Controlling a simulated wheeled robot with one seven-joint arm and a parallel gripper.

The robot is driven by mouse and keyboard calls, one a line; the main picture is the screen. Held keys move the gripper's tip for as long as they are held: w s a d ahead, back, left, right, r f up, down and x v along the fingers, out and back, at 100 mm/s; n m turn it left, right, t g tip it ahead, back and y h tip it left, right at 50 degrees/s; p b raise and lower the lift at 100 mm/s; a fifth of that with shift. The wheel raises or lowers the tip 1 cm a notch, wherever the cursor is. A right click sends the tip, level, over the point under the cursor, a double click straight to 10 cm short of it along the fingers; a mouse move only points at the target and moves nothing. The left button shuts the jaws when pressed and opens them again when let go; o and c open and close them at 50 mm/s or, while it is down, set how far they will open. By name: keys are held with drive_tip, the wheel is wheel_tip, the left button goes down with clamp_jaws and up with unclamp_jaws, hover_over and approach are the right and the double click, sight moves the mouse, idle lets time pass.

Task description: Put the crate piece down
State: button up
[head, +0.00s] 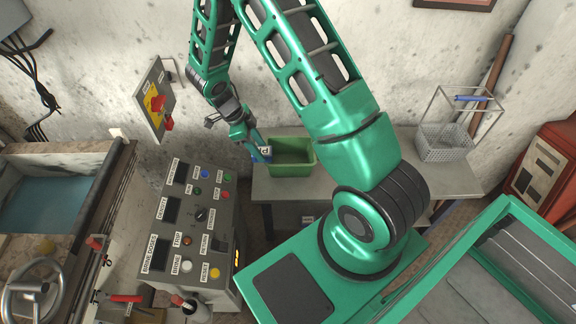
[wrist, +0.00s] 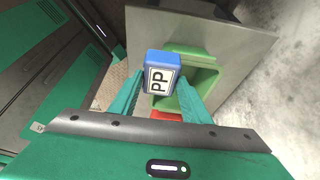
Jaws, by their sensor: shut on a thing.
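A blue block with a white "PP" label (wrist: 162,79) is held between the fingertips of my gripper (wrist: 162,90) in the wrist view. In the head view the blue block (head: 260,157) shows at the end of my gripper (head: 254,146), just left of a green open bin (head: 293,171) on the grey table. The same green bin (wrist: 188,50) lies behind and to the right of the block in the wrist view. My gripper is shut on the block. I cannot tell exactly how high the block is above the table.
The grey table (head: 350,184) has free room right of the bin. A wire basket (head: 446,143) stands at its right end. A control panel (head: 190,226) is left of the table. A red thing (wrist: 167,116) shows between my fingers, partly hidden.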

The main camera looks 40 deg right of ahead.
drive_tip(key=shift+s+d+f, duration=0.1)
drive_tip(key=shift+d+f, duration=2.65)
drive_tip(key=shift+d, duration=0.25)
drive_tip(key=shift+d+f, duration=2.75)
drive_tip(key=shift+d, duration=0.2)
drive_tip(key=shift+f, duration=0.6)
drive_tip(key=o, duration=1)
drive_tip(key=shift+o, duration=0.2)
